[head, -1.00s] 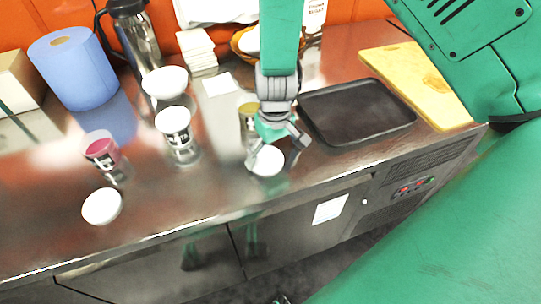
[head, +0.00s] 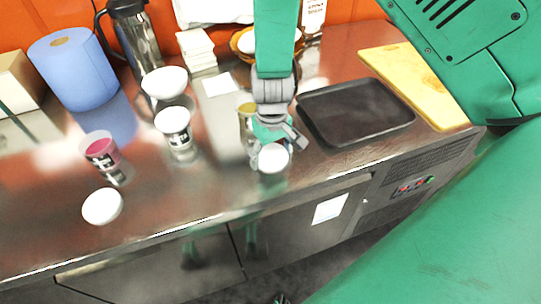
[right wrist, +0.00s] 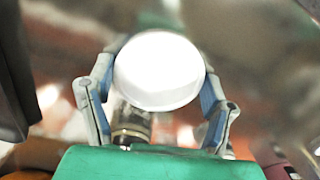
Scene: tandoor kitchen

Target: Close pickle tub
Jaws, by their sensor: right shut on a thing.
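My right gripper (head: 278,153) is shut on a round white lid (head: 273,159) near the counter's front edge. In the right wrist view the lid (right wrist: 158,72) sits between the two fingers. A tub with an olive-yellow top (head: 246,112) stands just behind and left of the gripper, partly hidden by it. A tub with pink contents (head: 101,149) stands open at the left, and another white lid (head: 102,206) lies in front of it. A tub with a white top (head: 174,130) stands between them. The labels are too small to read. My left gripper is not in view.
A black tray (head: 355,110) lies right of the gripper, with a yellow board (head: 415,85) beyond. A white bowl (head: 165,82), a steel flask (head: 137,35) and a blue roll (head: 72,70) stand at the back left. The counter front between the two lids is clear.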

